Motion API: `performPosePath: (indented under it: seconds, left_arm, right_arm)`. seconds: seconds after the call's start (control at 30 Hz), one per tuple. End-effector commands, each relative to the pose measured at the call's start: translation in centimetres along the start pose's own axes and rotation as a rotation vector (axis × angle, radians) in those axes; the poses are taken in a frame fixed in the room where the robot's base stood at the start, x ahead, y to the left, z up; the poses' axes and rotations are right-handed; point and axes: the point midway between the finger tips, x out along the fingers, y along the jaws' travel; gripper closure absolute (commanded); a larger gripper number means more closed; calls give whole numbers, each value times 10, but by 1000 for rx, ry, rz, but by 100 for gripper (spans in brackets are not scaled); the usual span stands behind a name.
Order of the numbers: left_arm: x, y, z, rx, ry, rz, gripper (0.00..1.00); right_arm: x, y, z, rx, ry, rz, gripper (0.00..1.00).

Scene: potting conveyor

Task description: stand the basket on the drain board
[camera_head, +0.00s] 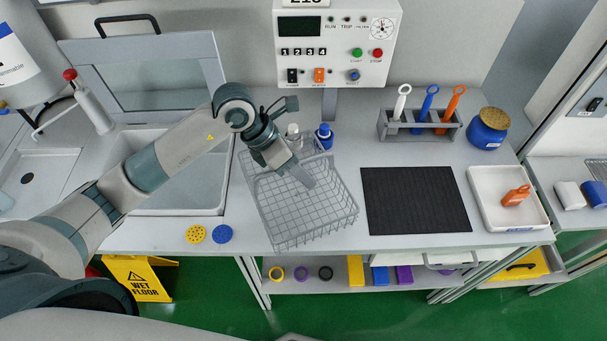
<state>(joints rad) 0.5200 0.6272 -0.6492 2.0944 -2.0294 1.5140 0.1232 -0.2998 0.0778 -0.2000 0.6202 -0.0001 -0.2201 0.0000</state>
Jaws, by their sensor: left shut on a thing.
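The basket (330,222) is a grey wire mesh box in the middle of the worktop, turned at an angle in the picture. Its near side reaches the worktop's front edge. My left gripper (304,178) is shut on the basket, with its fingers over the upper middle of it; they hide the gripped part. I cannot tell whether the basket rests on the worktop or hangs just above it. A black ribbed mat (415,200) lies flat and empty to the right of the basket. I cannot tell whether it is the drain board. My right gripper is not in view.
A sink (180,200) lies left, under my arm. A blue-capped bottle (325,138) stands behind the basket. A tool rack (418,127) stands behind the mat, a blue jar (487,130) beyond it. A white tray (480,190) holds an orange item. Yellow (196,234) and blue (222,234) discs lie front left.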

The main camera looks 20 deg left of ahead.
Motion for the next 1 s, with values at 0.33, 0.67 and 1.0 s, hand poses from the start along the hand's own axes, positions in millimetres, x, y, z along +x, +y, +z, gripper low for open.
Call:
performPosePath:
  seconds: [0.33,0.67,1.0]
  left_arm:
    - [12,4,-6,2,-3,1,100]
    - [13,4,-7,1,-1,1,72]
    - [11,3,-6,1,-1,1,72]
  right_arm:
    - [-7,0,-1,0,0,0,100]
    - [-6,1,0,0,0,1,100]
    - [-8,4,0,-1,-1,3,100]
